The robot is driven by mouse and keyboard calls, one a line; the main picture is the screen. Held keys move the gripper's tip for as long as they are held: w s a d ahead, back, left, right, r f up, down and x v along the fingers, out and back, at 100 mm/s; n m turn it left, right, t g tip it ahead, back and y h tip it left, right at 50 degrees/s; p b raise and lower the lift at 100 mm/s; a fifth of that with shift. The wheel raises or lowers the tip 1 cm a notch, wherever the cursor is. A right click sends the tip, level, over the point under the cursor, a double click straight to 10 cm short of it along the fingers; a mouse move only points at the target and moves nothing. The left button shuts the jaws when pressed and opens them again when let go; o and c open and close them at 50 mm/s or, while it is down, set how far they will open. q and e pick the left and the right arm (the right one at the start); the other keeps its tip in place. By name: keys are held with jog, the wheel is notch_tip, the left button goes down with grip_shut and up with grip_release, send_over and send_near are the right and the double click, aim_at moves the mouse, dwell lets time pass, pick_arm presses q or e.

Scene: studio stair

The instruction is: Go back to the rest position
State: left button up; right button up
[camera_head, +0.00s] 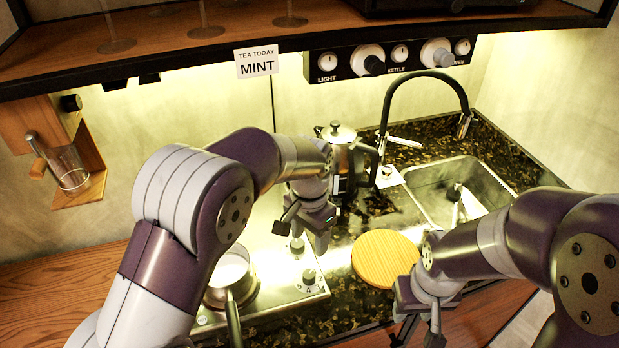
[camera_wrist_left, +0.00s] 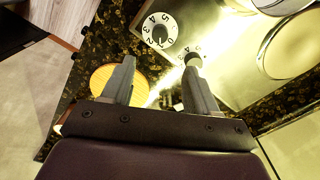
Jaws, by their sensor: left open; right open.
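My left gripper (camera_head: 308,222) is open and empty above the back right part of the steel hob (camera_head: 290,285), near its knobs. In the left wrist view its two fingers (camera_wrist_left: 158,88) stand apart with nothing between them, and a numbered knob (camera_wrist_left: 157,30) shows beyond them. My right gripper (camera_head: 420,325) is low at the right, in front of the round wooden board (camera_head: 385,258); it is open, and nothing shows between its fingers. My right forearm partly hides the counter there.
A pot (camera_head: 230,275) stands on the hob. A glass-and-steel coffee press (camera_head: 345,165) stands close behind my left gripper. A sink (camera_head: 430,185) with a black tap (camera_head: 425,75) is at the back right. A shelf (camera_head: 180,35) and a control panel (camera_head: 390,58) are above.

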pick_arm(q)
jog(key=s+a+f+n+t, duration=0.1)
jog(key=s+a+n, duration=0.7)
jog(key=s+a, duration=0.8)
jog(key=shift+a, duration=1.2)
